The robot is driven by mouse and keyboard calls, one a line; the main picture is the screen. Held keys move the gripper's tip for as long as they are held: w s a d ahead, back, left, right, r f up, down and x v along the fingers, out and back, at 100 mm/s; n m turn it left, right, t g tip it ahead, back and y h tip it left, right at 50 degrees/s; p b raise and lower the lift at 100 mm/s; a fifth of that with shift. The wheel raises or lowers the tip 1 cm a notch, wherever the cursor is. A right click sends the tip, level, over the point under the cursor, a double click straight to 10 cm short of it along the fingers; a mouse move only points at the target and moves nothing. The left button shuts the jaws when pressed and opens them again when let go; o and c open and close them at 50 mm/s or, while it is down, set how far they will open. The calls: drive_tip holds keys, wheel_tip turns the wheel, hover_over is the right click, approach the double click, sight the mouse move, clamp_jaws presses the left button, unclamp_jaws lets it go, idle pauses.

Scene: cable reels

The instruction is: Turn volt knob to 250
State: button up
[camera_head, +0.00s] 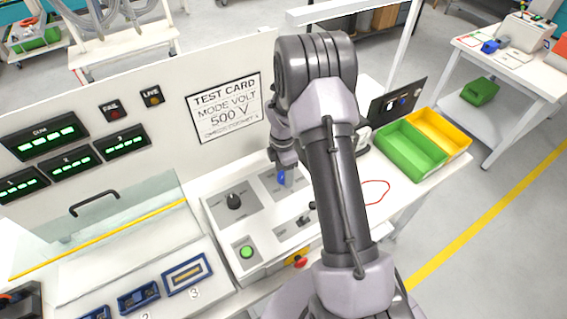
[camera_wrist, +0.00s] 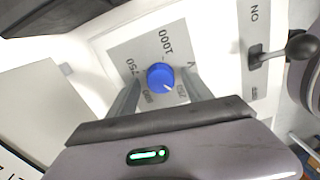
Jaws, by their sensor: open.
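The blue volt knob (camera_wrist: 161,77) sits on a grey dial plate in the wrist view, with printed numbers around it, including 1000 and 500. Its small white pointer mark faces the lower right, near a label that looks like 250. My gripper (camera_wrist: 160,84) is open, with one finger on each side of the knob. I cannot tell whether either finger touches it. In the head view the blue knob (camera_head: 281,178) shows just below my gripper (camera_head: 283,164), on the white control panel (camera_head: 215,215).
A black knob (camera_head: 233,201) and a green button (camera_head: 247,252) are on the panel's left. A black lever (camera_wrist: 285,50) stands right of the knob. A test card (camera_head: 224,108) reading 500 V hangs behind. Green (camera_head: 411,150) and yellow bins stand at right.

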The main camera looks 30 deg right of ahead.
sight(283, 173)
wheel_tip(283, 173, up, 17)
drive_tip(key=p, duration=0.2)
drive_tip(key=shift+w, duration=0.35)
